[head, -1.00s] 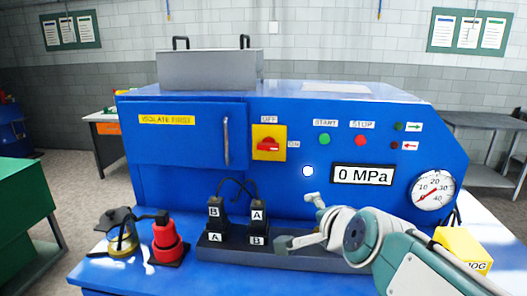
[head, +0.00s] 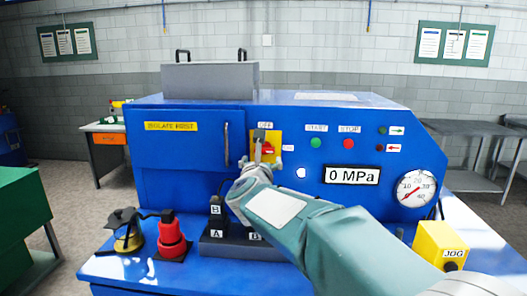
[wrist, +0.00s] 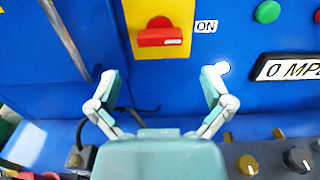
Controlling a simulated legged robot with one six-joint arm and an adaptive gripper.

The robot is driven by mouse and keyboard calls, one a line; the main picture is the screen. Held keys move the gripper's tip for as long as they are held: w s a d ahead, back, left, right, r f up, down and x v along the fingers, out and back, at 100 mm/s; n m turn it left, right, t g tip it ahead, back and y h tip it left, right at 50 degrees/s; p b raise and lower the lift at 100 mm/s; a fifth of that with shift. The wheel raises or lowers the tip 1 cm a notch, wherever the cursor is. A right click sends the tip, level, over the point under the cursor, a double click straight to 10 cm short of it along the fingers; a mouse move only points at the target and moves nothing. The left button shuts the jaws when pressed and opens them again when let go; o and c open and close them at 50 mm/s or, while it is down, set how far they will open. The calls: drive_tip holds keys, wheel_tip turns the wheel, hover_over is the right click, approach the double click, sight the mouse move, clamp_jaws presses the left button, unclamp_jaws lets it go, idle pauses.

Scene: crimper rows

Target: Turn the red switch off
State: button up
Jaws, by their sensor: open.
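The red switch (wrist: 160,38) is a rotary handle on a yellow plate (wrist: 180,14) on the front of the blue machine. In the wrist view its handle lies horizontal, pointing toward the ON label (wrist: 206,26). In the head view the red switch (head: 268,148) is partly hidden behind my gripper (head: 262,150), and the OFF label (head: 265,125) sits above the plate. In the wrist view my gripper (wrist: 160,82) is open, its two fingers spread below the switch on either side, with nothing between them. I see no contact with the switch.
A vertical door handle (head: 227,144) stands left of the switch. A green START button (head: 316,143), a red STOP button (head: 348,143) and a 0 MPa display (head: 352,175) are to the right. Knobs (wrist: 247,165) sit below. Connectors and a red plug stand on the ledge.

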sight(264, 151)
drive_tip(key=w, duration=0.8)
drive_tip(key=shift+d, duration=0.1)
drive_tip(key=c, duration=1)
